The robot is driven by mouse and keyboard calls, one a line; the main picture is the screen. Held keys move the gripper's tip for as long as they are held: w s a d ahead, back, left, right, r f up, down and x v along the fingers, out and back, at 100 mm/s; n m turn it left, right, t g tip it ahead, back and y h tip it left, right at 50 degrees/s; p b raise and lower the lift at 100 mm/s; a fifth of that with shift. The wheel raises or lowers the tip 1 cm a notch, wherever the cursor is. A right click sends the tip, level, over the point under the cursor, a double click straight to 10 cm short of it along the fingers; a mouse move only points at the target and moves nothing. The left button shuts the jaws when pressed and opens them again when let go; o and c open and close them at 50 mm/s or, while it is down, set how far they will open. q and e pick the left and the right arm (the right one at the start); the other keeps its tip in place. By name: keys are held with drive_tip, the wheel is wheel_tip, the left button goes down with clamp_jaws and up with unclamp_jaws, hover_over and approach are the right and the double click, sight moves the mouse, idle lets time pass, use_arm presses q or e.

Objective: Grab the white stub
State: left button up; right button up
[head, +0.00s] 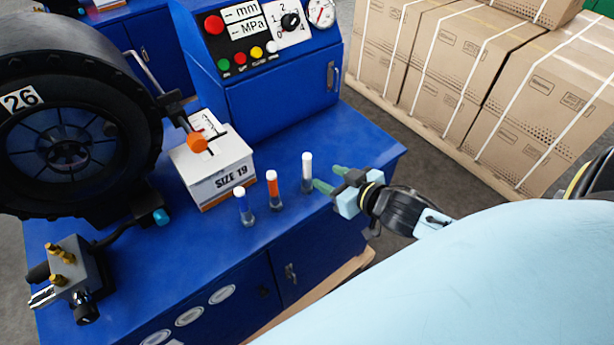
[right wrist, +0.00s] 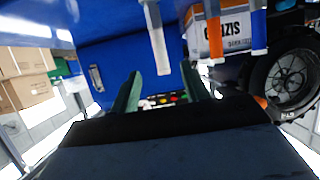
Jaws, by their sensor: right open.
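Three small upright stubs stand in a row on the blue bench top (head: 215,250). The white stub (head: 307,168) is the rightmost, the orange-red stub (head: 273,186) is in the middle and the blue stub (head: 242,203) is on the left; each has a pale top. My right gripper (head: 331,178) is open and empty, just right of the white stub, with its green fingers pointing at it. In the right wrist view, which is upside down, the white stub (right wrist: 158,42) appears ahead, between the lines of the two open fingers (right wrist: 160,88). My left gripper is out of view.
A white SIZE 19 box (head: 217,175) stands behind the stubs. A blue control cabinet (head: 280,85) is at the back, a large black wheel-like machine (head: 70,120) at left, and a valve block (head: 72,270) at front left. Cartons (head: 480,80) stand beyond the bench.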

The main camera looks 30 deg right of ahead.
sight(310, 168)
drive_tip(key=x, duration=0.9)
drive_tip(key=shift+w+a+f, duration=0.1)
drive_tip(key=shift+w+f, duration=0.1)
clamp_jaws()
